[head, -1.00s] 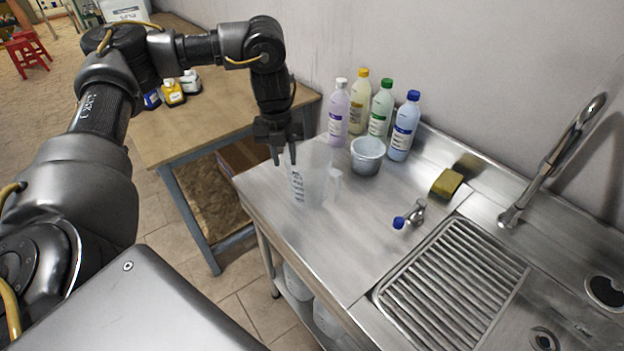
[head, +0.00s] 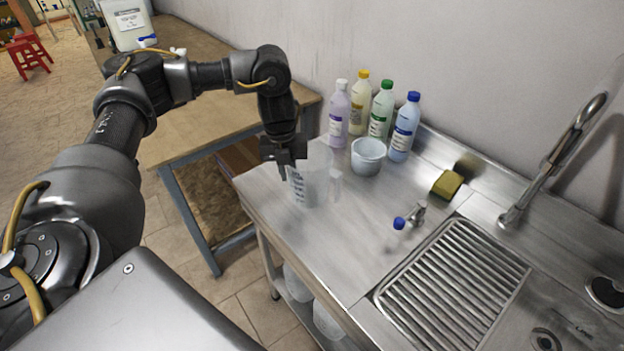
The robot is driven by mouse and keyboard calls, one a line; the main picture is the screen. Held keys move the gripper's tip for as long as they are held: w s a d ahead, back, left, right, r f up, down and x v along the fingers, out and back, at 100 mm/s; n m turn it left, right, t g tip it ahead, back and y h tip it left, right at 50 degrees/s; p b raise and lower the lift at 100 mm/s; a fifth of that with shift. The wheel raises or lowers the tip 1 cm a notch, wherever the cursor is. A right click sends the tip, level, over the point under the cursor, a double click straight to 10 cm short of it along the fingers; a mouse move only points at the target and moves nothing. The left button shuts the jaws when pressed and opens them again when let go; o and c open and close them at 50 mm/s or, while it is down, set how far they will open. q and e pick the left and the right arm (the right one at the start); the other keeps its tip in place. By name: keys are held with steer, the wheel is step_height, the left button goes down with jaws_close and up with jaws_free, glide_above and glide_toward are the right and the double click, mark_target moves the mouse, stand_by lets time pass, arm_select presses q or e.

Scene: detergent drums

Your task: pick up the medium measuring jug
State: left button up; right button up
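The measuring jug (head: 316,188) is clear, with dark scale marks on its left side and a handle on its right. It stands upright on the steel counter (head: 348,255), near the counter's left end. My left gripper (head: 290,172) points down at the left part of the jug's rim, with its fingertips overlapping the upper wall. Whether the fingers touch or clasp the wall, and how wide they are apart, I cannot tell. My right gripper is not in view.
A pale tub (head: 368,157) stands right of the jug, before several capped bottles (head: 403,130) along the wall. A small blue-handled tap (head: 410,216), a sponge (head: 447,183) and a tall faucet (head: 550,165) are farther right. A wooden table (head: 215,115) is behind my arm.

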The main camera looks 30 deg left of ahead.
arm_select(q)
jaws_close()
steer(key=shift+r, duration=0.15)
steer(key=shift+r, duration=0.25)
step_height(320, 180, up, 2)
steer(key=shift+w+r, duration=0.1)
steer(key=shift+r, duration=0.05)
steer(key=s+d+r+b, duration=0.1)
steer(key=s+d+r, duration=0.7)
steer(key=s+r, duration=0.2)
steer(key=shift+s+d, duration=0.35)
steer(key=shift+s, duration=0.3)
